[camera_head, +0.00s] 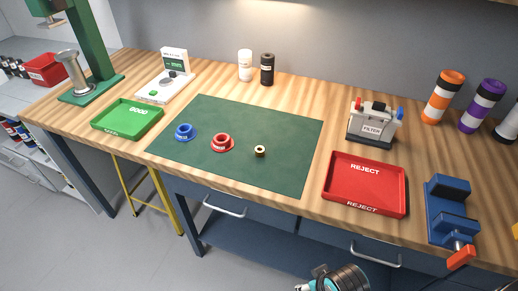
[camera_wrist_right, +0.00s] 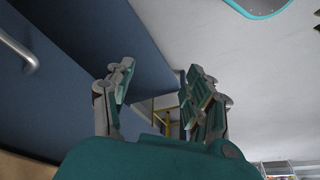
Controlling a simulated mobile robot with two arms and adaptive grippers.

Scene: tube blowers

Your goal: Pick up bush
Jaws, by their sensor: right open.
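The bush (camera_head: 260,151), a small brass-coloured ring with a dark hole, sits on the right half of the green mat (camera_head: 290,177). A red ring-shaped part (camera_head: 222,142) and a blue one (camera_head: 184,132) sit to its left on the mat. My right gripper (camera_wrist_right: 160,82) is open and empty in the right wrist view, in front of the blue bench side and away from the bush. Part of my right arm shows at the bottom edge of the head view, below the bench front. My left gripper is not in view.
A green GOOD tray (camera_head: 127,131) lies left of the mat and a red REJECT tray (camera_head: 340,202) right of it. A FILTER unit (camera_head: 366,136) and a blue vise (camera_head: 448,190) stand at the right. The mat around the bush is clear.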

